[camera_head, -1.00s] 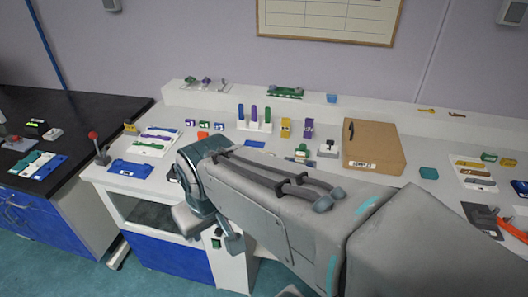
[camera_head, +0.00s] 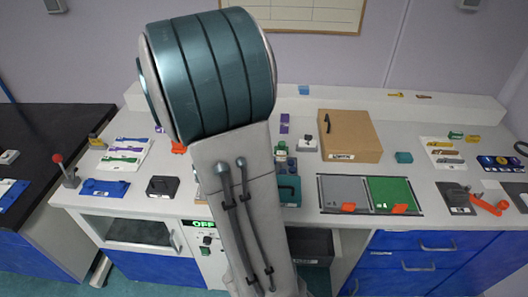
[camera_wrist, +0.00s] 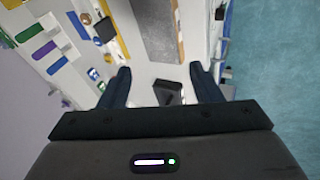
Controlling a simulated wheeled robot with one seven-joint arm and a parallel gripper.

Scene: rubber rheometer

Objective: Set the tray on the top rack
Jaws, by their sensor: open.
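I cannot tell for sure which thing is the tray. A flat blue holder (camera_head: 104,188) lies at the bench's front left in the head view. A grey panel (camera_head: 343,191) and a green panel (camera_head: 391,194) lie side by side in a dark frame at the front right. No rack is clearly recognisable; a dark open compartment (camera_head: 312,243) shows below the bench top. My gripper (camera_wrist: 160,68) is open and empty in the wrist view, above the white bench. A small dark object (camera_wrist: 167,92) lies below, between the fingers. My arm hides my gripper in the head view.
A brown box (camera_head: 348,136) stands at the bench's middle right. A red-knobbed lever (camera_head: 58,160) stands at the left end, and a black block (camera_head: 162,186) sits near the front. A raised ledge (camera_head: 440,102) runs along the back. Small coloured items crowd the bench.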

